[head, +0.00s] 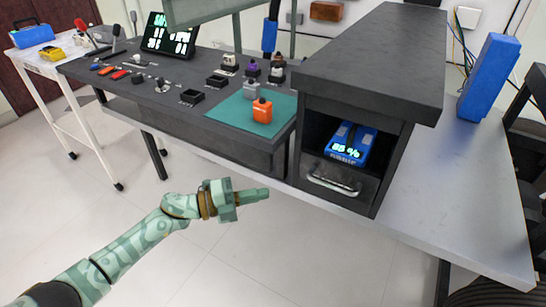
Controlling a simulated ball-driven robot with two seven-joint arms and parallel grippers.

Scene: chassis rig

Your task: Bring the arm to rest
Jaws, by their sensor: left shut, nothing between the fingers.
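My left arm comes in from the lower left, green and patterned. Its gripper (262,194) is shut and empty, held in the air in front of the bench. It is apart from the bench and from the dark cabinet beside it. The fingers point to the right, toward the cabinet's lower front. My right gripper is not in view.
A dark bench (130,75) holds several small parts, a tablet (168,36) and a green mat (228,111) with an orange block (262,111). A cabinet (365,50) holds a blue device (350,142) above a drawer handle (333,184). The floor in front is clear.

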